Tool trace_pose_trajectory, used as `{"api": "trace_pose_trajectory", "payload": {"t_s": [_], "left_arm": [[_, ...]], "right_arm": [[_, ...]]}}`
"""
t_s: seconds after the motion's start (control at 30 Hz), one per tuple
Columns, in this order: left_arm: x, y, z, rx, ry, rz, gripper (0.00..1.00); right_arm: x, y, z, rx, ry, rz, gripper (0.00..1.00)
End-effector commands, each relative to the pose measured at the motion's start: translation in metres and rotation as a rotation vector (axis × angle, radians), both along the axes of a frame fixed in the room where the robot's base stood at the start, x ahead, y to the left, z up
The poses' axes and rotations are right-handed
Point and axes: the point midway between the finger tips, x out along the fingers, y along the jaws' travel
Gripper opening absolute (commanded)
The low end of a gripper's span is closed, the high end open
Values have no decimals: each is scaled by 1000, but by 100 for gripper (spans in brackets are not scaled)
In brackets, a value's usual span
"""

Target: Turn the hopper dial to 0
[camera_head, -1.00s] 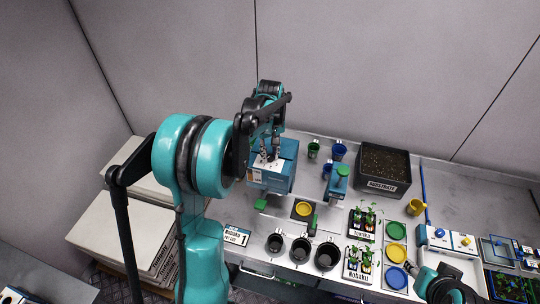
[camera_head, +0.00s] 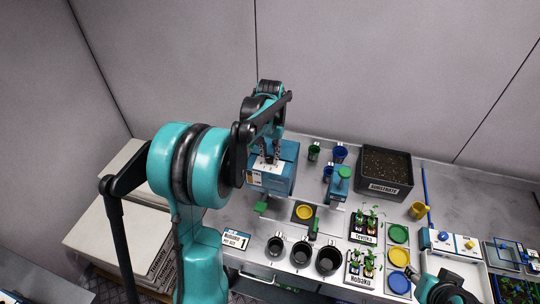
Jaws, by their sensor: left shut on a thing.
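The hopper (camera_head: 277,178) is a teal box with a white panel on its top, standing at the back left of the bench. My left gripper (camera_head: 271,162) points down onto this white top panel. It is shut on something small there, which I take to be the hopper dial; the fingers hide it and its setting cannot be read.
A black substrate bin (camera_head: 398,184), a teal dispenser with a green top (camera_head: 340,185) and small cups (camera_head: 339,153) stand right of the hopper. In front are a yellow disc (camera_head: 304,212), several black pots (camera_head: 301,253), seedling trays and a numbered card (camera_head: 236,239).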

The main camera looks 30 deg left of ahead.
Motion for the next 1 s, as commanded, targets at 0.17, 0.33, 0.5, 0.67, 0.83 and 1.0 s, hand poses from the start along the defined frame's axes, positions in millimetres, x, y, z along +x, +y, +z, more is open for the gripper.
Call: {"api": "trace_pose_trajectory", "payload": {"t_s": [0.17,0.33,0.5,0.67,0.83,1.0], "left_arm": [[1,1,1,2,-3,-21,0],[1,1,1,2,-3,-23,0],[1,1,1,2,-3,-23,0],[1,1,1,2,-3,-22,43],[1,0,0,0,-2,-22,43],[0,0,6,0,-1,-22,43]], "right_arm": [[0,0,0,0,0,0,40],[0,0,0,0,0,0,40],[0,0,0,0,0,0,40],[0,0,0,0,0,0,40],[0,0,0,0,0,0,40],[0,0,0,0,0,0,40]]}}
